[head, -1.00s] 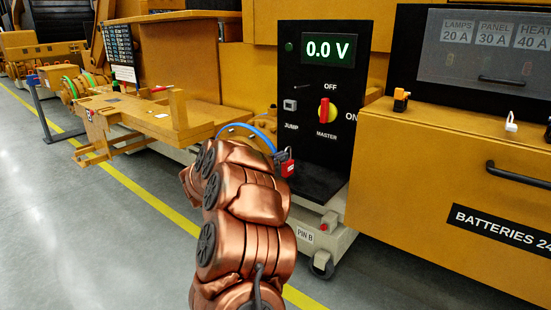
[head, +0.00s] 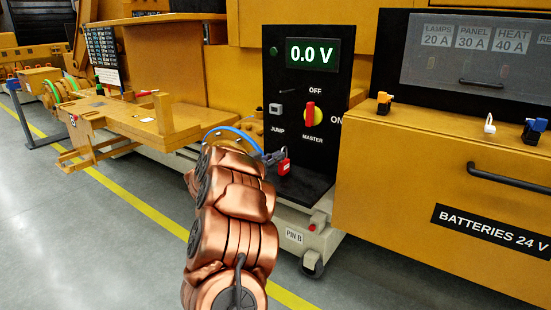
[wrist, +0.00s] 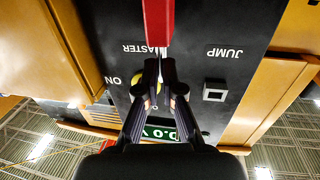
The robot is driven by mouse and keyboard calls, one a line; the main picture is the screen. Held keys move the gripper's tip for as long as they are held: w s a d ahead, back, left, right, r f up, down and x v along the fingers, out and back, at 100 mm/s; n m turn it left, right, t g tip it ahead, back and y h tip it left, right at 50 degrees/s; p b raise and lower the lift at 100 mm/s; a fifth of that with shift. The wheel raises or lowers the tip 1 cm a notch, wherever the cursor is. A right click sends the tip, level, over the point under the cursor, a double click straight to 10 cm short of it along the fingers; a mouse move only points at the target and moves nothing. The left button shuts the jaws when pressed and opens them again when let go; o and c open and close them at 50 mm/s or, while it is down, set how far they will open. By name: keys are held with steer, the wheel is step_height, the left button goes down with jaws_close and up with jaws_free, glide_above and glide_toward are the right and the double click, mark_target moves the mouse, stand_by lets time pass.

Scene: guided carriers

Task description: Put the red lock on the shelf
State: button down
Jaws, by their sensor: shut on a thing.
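The red lock (head: 284,167) hangs at the tip of my gripper (head: 274,157), in front of the lower part of the black switch panel (head: 290,150). In the wrist view the red lock (wrist: 157,22) is a red block at the top centre, just beyond the fingertips of my gripper (wrist: 160,68), which are close together. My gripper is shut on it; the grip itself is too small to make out. A black shelf-like ledge (head: 308,187) juts out at the panel's foot, below and right of the lock.
The panel carries a red and yellow master switch (head: 311,115) and a 0.0 V display (head: 313,53). To the right, a yellow battery box (head: 420,170) has small orange, white and blue items on its top. A yellow wooden structure (head: 140,110) stands left.

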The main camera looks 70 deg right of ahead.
steer(key=shift+f, duration=0.7)
stand_by(0.5)
steer(key=c, duration=1.2)
jaws_free()
steer(key=shift+c, duration=0.2)
steer(key=v, duration=1.2)
